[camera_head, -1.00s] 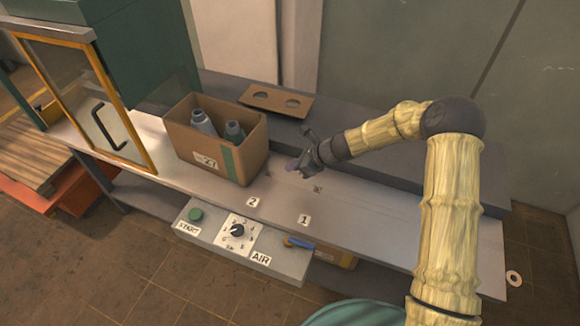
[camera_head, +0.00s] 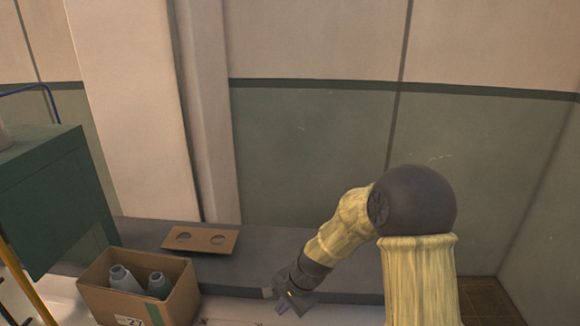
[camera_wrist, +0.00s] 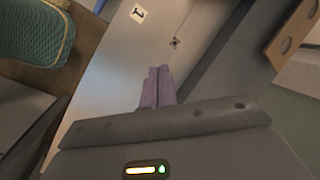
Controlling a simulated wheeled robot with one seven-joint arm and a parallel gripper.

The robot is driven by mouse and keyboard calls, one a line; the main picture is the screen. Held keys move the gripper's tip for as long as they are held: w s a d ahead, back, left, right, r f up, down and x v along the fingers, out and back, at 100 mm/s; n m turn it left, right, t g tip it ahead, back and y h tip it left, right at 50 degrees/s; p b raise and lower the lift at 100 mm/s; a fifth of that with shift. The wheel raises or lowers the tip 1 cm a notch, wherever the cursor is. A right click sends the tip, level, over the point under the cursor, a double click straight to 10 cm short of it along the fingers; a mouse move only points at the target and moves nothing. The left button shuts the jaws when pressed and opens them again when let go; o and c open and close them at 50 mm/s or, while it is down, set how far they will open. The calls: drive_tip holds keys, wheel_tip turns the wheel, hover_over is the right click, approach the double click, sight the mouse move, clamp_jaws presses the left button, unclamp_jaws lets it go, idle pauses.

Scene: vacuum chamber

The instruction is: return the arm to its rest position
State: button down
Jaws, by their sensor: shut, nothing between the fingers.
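My gripper (camera_head: 284,304) is near the lower middle of the head view, over the bench. My arm bends down to it from a raised elbow at the right. In the wrist view my gripper (camera_wrist: 157,72) shows its two purple-grey fingers pressed together with nothing between them. The bench top below it is bare near the label "1" (camera_wrist: 138,13).
A cardboard box (camera_head: 183,300) with two grey-green bottles stands left of my gripper. A flat cardboard piece with two holes (camera_head: 200,239) lies on the raised back ledge (camera_head: 262,262). A green cabinet (camera_head: 50,190) is at the left. The wall stands behind.

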drive_tip(key=s+d+r+n+h+p, duration=0.1)
drive_tip(key=s+d+r+n+h, duration=0.1)
drive_tip(key=s+d+r+n, duration=0.2)
drive_tip(key=s+d+r+n+t+h+p, duration=0.1)
drive_tip(key=s+d+r+n+h, duration=0.1)
drive_tip(key=s+d+r+n, duration=0.2)
drive_tip(key=s+d+r, duration=0.3)
drive_tip(key=s+d, duration=0.3)
drive_tip(key=d, duration=0.3)
drive_tip(key=shift+s+r+n+p, duration=0.15)
drive_tip(key=shift+n+p, duration=0.2)
drive_tip(key=shift+n, duration=0.05)
drive_tip(key=shift+d, duration=0.1)
